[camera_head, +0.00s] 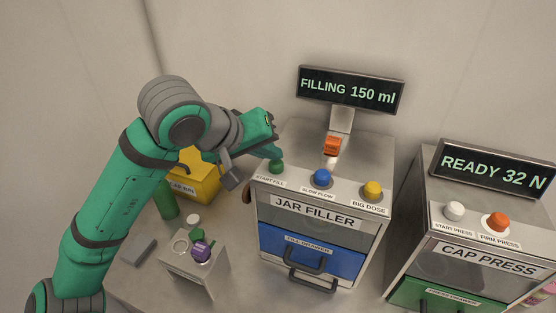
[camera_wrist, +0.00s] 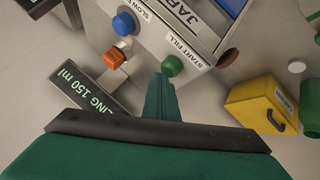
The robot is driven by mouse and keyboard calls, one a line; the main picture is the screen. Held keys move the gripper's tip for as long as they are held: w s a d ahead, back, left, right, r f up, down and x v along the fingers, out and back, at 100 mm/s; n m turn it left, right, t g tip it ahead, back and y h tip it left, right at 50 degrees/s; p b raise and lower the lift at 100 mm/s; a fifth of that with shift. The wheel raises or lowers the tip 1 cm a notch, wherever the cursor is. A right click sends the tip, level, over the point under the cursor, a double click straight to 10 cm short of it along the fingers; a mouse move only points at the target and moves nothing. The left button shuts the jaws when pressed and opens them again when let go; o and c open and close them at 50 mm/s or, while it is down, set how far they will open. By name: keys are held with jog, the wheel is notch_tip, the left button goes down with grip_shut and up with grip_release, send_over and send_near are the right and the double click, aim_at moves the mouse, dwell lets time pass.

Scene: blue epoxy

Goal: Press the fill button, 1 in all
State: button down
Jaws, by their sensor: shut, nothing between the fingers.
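The green START FILL button (camera_head: 276,166) is on the left of the top of the jar filler (camera_head: 321,238). It also shows in the wrist view (camera_wrist: 172,66), just beyond the fingertips. My gripper (camera_head: 272,152) is shut and empty, its tips pointing down at the green button; in the wrist view the shut fingers (camera_wrist: 162,84) come right up beside it. I cannot tell for sure whether they touch it. The filler's display (camera_head: 350,91) reads FILLING 150 ml. A blue SLOW FLOW button (camera_head: 322,178) and a yellow BIG DOSE button (camera_head: 373,190) sit to the right.

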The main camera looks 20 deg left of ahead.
aim_at(271, 165)
jog(key=shift+s+r, duration=0.15)
jog(key=shift+r, duration=0.5)
jog(key=shift+r, duration=0.15)
jog(key=shift+w+d+r, duration=0.1)
jog(key=shift+r, duration=1.05)
jog(key=shift+w+d+r, duration=0.1)
jog(key=shift+r, duration=1)
jog(key=shift+a+r, duration=0.15)
jog(key=shift+s+a, duration=0.15)
